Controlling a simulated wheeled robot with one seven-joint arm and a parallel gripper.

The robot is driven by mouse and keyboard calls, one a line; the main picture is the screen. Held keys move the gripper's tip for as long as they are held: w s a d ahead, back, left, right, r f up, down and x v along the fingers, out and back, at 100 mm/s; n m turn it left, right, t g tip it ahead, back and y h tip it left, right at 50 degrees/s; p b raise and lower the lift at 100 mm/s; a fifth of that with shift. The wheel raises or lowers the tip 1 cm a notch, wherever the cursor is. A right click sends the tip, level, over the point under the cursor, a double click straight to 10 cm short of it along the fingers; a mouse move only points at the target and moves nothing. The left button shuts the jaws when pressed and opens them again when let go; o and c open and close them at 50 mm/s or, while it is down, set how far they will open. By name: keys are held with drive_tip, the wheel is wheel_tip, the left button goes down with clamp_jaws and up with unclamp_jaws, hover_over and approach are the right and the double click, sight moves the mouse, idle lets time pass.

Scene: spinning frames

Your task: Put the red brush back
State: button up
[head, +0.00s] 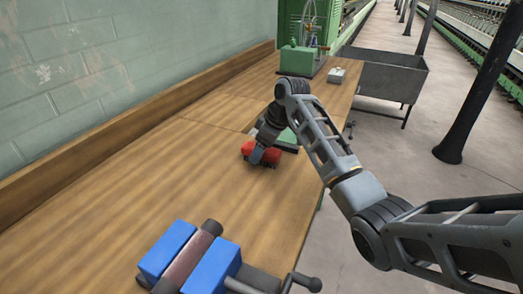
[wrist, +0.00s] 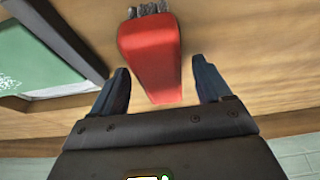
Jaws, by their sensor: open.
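The red brush (head: 248,149) lies on the wooden workbench in the head view, partly hidden by the end of my arm. In the wrist view the red brush (wrist: 151,52) shows as a red block with dark grey bristles at its top edge. My gripper (wrist: 162,85) is open, with one finger on each side of the brush's near end. The gap on the right side looks wider than on the left. In the head view my gripper (head: 264,156) is down at the brush. I cannot tell whether the fingers touch it.
A green-surfaced tray (head: 288,138) lies just beyond the brush; it also shows in the wrist view (wrist: 45,62). A blue clamp-like device with a roller and crank (head: 212,262) stands at the near edge. A green machine (head: 305,35) stands at the far end. The left bench is clear.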

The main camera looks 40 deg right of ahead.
drive_tip(key=v, duration=1.1)
drive_tip(key=shift+r+b, duration=0.2)
drive_tip(key=shift+b, duration=0.15)
idle(0.7)
